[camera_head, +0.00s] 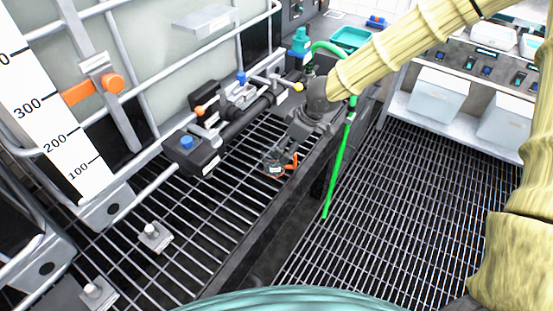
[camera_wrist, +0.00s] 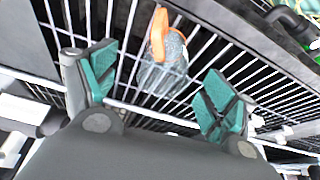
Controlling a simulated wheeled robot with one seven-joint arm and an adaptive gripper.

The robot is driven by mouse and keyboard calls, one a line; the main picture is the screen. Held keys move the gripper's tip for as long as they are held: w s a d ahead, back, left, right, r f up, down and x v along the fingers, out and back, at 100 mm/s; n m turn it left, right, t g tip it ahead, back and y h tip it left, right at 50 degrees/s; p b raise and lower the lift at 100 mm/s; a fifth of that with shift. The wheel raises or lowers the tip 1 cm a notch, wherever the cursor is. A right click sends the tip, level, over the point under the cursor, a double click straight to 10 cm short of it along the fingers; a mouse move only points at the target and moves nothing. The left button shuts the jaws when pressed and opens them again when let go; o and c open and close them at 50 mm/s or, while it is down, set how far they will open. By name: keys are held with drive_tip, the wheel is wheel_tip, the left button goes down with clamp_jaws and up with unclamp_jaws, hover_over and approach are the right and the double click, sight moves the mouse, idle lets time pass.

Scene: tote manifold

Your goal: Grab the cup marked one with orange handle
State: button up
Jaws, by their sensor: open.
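The cup (camera_head: 271,168) is small and grey, with an orange handle (camera_head: 291,167). It rests on the metal grating, beside the dark beam. In the wrist view the cup (camera_wrist: 166,68) lies ahead of and between the finger pads, seen through or over grating bars, with its orange handle (camera_wrist: 157,32) at the top. Its mark cannot be read. My gripper (camera_head: 283,150) is just above the cup in the head view, partly covering it. In the wrist view my gripper (camera_wrist: 163,75) has its teal pads wide apart, with nothing held.
A black manifold (camera_head: 235,125) with blue and orange valve knobs stands close left of my gripper. A green hose (camera_head: 340,160) hangs at the right of the beam. A caged tank (camera_head: 180,75) fills the left. Shelves with white bins (camera_head: 437,95) stand at back right.

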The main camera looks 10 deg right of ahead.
sight(283, 153)
drive_tip(key=x, duration=0.4)
drive_tip(key=shift+s+a, duration=0.1)
drive_tip(key=shift+s, duration=0.1)
drive_tip(key=shift+s+a+f, duration=0.1)
drive_tip(key=shift+s+f, duration=0.05)
drive_tip(key=shift+f, duration=0.1)
drive_tip(key=shift+x, duration=2.35)
drive_tip(key=shift+s+a, duration=0.1)
drive_tip(key=shift+s, duration=0.05)
drive_tip(key=shift+r, duration=0.1)
drive_tip(key=c, duration=1)
